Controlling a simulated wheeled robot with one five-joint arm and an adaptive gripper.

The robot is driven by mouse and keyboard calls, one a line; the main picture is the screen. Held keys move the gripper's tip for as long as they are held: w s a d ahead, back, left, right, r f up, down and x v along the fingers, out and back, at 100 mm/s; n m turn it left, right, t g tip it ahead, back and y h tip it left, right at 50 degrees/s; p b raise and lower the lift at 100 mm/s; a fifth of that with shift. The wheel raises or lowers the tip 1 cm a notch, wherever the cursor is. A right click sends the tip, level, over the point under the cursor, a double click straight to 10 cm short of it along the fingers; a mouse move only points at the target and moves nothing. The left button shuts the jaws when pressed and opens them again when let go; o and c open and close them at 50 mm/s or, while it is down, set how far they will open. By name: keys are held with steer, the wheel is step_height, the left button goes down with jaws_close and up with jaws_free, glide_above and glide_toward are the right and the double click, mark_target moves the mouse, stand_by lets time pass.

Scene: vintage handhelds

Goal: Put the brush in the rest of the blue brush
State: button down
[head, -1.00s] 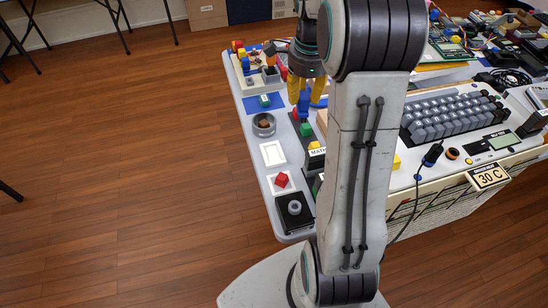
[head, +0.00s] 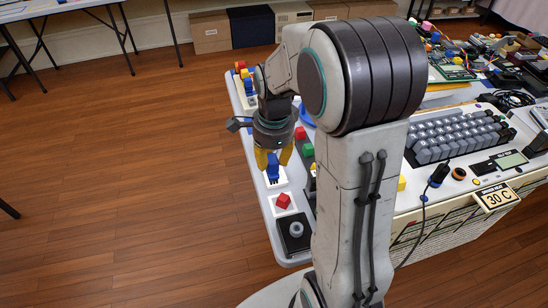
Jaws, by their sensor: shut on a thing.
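My gripper (head: 272,155) points down at the table's left side, its yellow fingers shut on a small blue piece (head: 272,168). The piece is upright, just above or touching a white square holder (head: 277,183); I cannot tell which. Its shape is too small to tell whether it is a brush. A second white square holder (head: 292,210) in front has a red block (head: 283,201) in it. No brush or brush rest is clearly recognisable. My arm hides part of the table.
A black square base (head: 287,246) with a grey ring (head: 295,229) is at the near left corner. Open floor lies left.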

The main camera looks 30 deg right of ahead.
steer(key=shift+w+d+f+p, duration=0.15)
steer(key=shift+w+d+f, duration=0.5)
steer(key=shift+w+f, duration=0.65)
steer(key=shift+w+d+f+p, duration=0.15)
steer(key=shift+w+d+f, duration=0.65)
steer(key=shift+f, duration=0.75)
steer(key=shift+w+d+f+p, duration=0.15)
steer(key=shift+w+d+f, duration=0.4)
steer(key=shift+w+f, duration=0.8)
steer(key=shift+s+f, duration=0.15)
steer(key=shift+f, duration=0.1)
steer(key=c, duration=0.9)
jaws_free()
steer(key=shift+c, duration=0.2)
